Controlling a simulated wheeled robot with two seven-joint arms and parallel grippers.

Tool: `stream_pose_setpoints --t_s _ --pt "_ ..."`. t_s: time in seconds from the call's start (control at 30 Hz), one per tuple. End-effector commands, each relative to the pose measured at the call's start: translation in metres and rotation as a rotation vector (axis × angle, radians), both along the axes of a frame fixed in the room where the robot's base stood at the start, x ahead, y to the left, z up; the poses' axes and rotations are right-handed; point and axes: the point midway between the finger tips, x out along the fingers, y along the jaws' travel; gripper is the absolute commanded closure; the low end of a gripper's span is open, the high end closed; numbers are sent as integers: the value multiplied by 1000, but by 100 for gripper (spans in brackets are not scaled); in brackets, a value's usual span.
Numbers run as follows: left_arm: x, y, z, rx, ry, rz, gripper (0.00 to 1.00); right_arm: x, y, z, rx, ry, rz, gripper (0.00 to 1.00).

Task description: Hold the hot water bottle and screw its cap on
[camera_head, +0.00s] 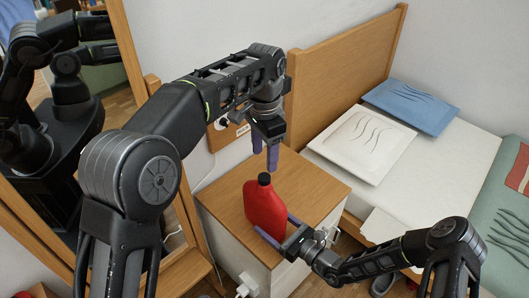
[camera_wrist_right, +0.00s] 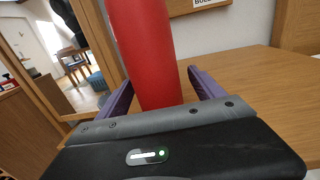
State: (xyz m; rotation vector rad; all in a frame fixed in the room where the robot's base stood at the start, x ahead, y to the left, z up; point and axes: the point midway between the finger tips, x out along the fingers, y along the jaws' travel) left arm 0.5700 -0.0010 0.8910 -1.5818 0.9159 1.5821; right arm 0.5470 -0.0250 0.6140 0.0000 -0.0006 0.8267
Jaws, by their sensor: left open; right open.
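The red bottle (camera_head: 265,212) stands upright on the wooden top of the nightstand, with a black cap (camera_head: 264,179) on its neck. It also shows in the right wrist view (camera_wrist_right: 145,50), where its top is out of frame. My right gripper (camera_head: 275,223) is open low at the bottle, one purple finger on each side of it; I cannot tell whether they touch. Its fingers also show in the right wrist view (camera_wrist_right: 162,92). My left gripper (camera_head: 265,160) is open and empty, pointing down just above the cap, apart from it.
The nightstand (camera_head: 315,185) has free top to the right of and behind the bottle. A bed with a wooden headboard (camera_head: 345,58), a white pillow (camera_head: 362,143) and a blue pillow (camera_head: 411,105) stands at the right. A wood-framed mirror (camera_head: 125,60) stands at the left.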

Motion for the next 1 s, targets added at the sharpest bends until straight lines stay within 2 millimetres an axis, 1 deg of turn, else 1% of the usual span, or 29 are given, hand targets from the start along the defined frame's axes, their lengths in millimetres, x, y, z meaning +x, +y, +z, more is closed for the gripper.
stream_pose_setpoints --t_s 0.17,0.27,0.6,0.7,0.83,1.0 --pt "0 0 0 0 0 0 44 -2 -2 0 -1 1 -1 23" --pt "0 0 0 0 0 0 44 -6 -8 -1 -1 1 -2 23" --pt "0 0 -2 0 0 0 44 -41 -46 -1 -1 1 -2 23" --pt "0 0 -2 0 0 0 44 -49 -54 -1 -1 1 -1 23" --pt "0 0 -2 0 0 0 44 -53 -57 0 0 0 0 23" --pt "0 0 -2 0 0 0 44 -53 -58 0 0 0 0 23"
